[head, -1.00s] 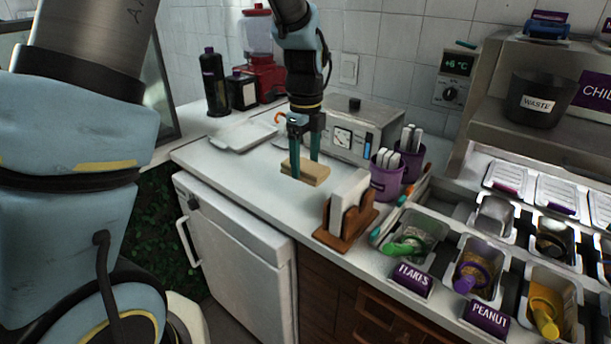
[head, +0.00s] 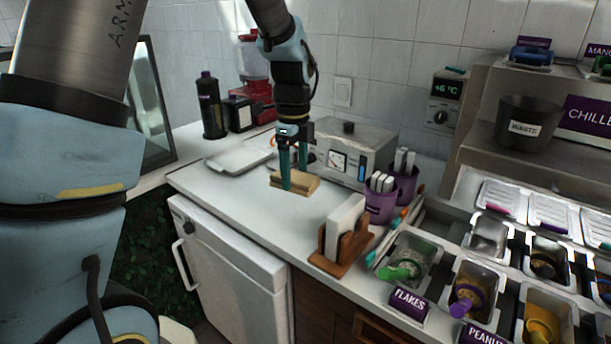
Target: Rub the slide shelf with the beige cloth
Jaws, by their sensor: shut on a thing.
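The beige cloth (head: 306,183) looks like a small folded, block-shaped pad over the white counter in the head view. My gripper (head: 294,178) points down with its two teal fingers on either side of the cloth, shut on it. I cannot tell whether the cloth still touches the counter or hangs just above it. No label marks the slide shelf; a steel shelf (head: 480,137) at the right carries a dark waste tub (head: 527,124), but I cannot tell if it is the one named.
A grey countertop appliance (head: 375,150) stands just behind my gripper. Purple cups (head: 380,203) and a wooden napkin holder (head: 345,250) are to the right. A white tray (head: 238,152) lies to the left. Topping bins (head: 410,258) fill the right front. The counter's front left is clear.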

